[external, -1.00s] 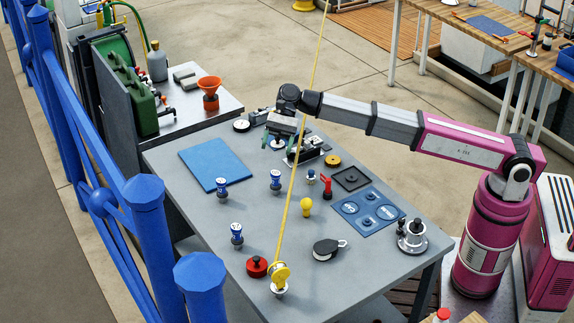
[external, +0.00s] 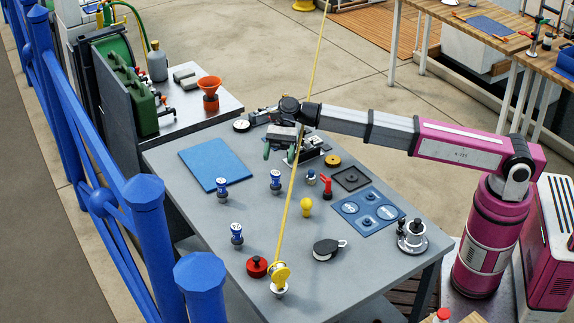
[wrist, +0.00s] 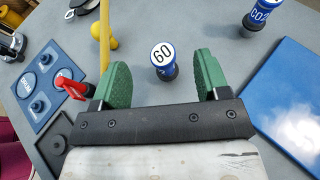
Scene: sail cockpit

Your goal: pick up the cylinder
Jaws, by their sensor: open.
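A blue cylinder with a white top marked "60" (wrist: 163,60) stands upright on the grey table. In the wrist view it shows between my two green fingertips and a little beyond them. In the external view it appears to be the blue cylinder (external: 275,180) in front of my gripper (external: 279,154). My gripper also shows in the wrist view (wrist: 161,82), open with nothing between its pads. Other similar blue cylinders stand near the mat (external: 221,188) and nearer the front (external: 236,234). The one near the mat also shows in the wrist view (wrist: 262,14).
A blue mat (external: 216,164) lies left of the cylinder. A yellow line (external: 298,170) rises from a reel (external: 279,276) and passes close to my gripper. A yellow knob (external: 306,207), a red-handled part (external: 327,186) and a blue panel (external: 368,209) stand to the right.

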